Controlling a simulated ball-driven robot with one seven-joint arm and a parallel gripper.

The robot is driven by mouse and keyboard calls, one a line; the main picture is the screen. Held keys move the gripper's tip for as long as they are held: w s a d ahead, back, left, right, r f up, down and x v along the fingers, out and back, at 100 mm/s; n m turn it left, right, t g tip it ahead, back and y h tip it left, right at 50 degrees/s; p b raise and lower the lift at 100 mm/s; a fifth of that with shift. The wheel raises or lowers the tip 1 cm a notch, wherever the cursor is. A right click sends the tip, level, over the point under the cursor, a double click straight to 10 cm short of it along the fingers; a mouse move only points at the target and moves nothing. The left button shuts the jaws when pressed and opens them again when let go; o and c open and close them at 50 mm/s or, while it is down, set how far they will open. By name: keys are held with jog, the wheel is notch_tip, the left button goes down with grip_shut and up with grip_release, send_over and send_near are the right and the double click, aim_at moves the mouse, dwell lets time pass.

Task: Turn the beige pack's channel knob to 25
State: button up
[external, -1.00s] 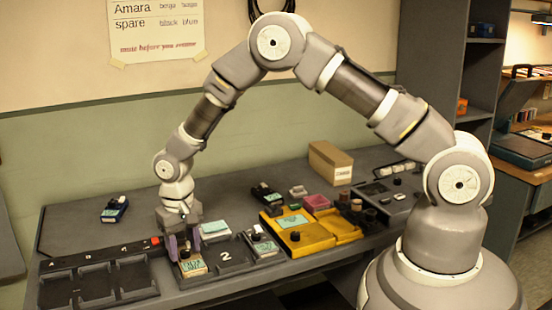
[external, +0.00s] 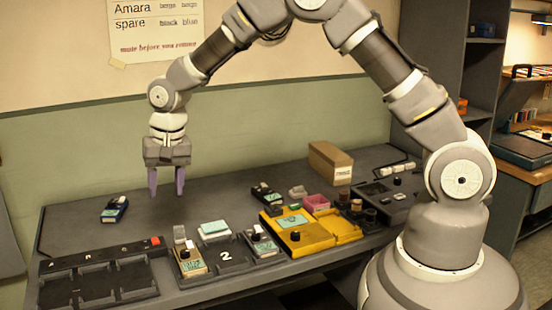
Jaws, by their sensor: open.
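The beige pack (external: 190,262) lies in the left part of the tray marked 2, near the table's front edge. Its dark channel knob (external: 184,254) shows on its top, with a teal label beside it. The knob's setting is too small to read. My gripper (external: 166,188) is raised in the air above and a little left of the beige pack, clear of it. Its two purple fingers point down, apart and empty.
An empty dark rack (external: 98,272) is left. A blue pack (external: 114,209) lies behind it. A yellow case (external: 296,232) stands right.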

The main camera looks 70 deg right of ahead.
notch_tip(320, 180, up, 19)
jog(key=w+n+t+b, duration=0.1)
jog(key=w+n+t, duration=0.1)
jog(key=n+t, duration=0.1)
jog(key=shift+d+t, duration=0.3)
jog(key=shift+t, duration=0.4)
jog(key=m+g+p, duration=0.3)
jog(key=m+g, duration=0.3)
jog(key=m, duration=1.1)
send_over(184, 252)
notch_tip(184, 252, down, 26)
jog(key=shift+f, duration=0.15)
notch_tip(184, 252, down, 8)
jog(key=b, duration=0.3)
jog(key=shift+d, duration=0.1)
grip_shut()
